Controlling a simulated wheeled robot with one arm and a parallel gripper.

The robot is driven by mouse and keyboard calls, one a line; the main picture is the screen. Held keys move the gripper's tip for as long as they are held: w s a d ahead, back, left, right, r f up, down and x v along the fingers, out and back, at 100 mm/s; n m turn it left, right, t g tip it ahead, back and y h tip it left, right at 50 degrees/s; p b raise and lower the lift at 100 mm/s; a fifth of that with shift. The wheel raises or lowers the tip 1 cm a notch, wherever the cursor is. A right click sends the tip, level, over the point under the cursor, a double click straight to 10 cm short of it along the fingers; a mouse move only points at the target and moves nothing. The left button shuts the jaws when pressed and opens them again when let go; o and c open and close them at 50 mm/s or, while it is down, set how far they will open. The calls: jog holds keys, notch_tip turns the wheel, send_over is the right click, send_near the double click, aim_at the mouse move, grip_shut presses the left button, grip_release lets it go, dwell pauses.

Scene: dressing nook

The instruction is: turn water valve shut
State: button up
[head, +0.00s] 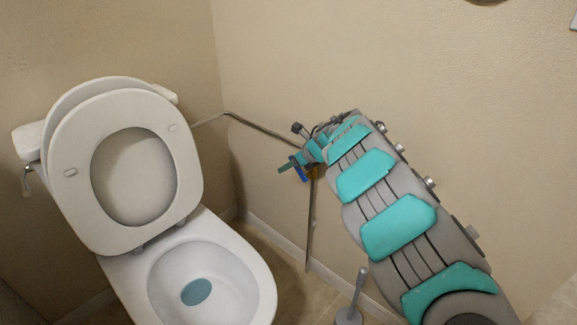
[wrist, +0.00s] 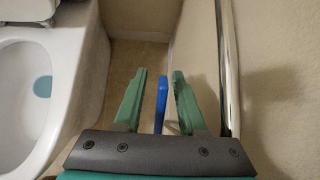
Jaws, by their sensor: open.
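The water valve has a blue handle (head: 302,174), seen beside the wall pipe in the head view and partly covered by my gripper. In the wrist view the blue handle (wrist: 161,104) looks long and narrow and points away from the camera. My gripper (wrist: 159,80) is open, with its two green fingers on either side of the handle. Gaps show between the handle and both fingers, so I see no contact. In the head view my gripper (head: 287,166) is at the valve. Most of the valve body is hidden behind it.
A metal pipe (head: 262,129) runs along the wall to the valve, and another pipe (head: 310,225) goes down to the floor. A toilet (head: 215,235) with its seat raised stands at the left. A toilet brush (head: 350,315) stands on the floor. The wall is close on the right.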

aim_at(302, 171)
jog(key=shift+d, duration=0.1)
jog(key=shift+b+v, duration=0.7)
jog(key=shift+v, duration=3.15)
jog(key=shift+c, duration=0.3)
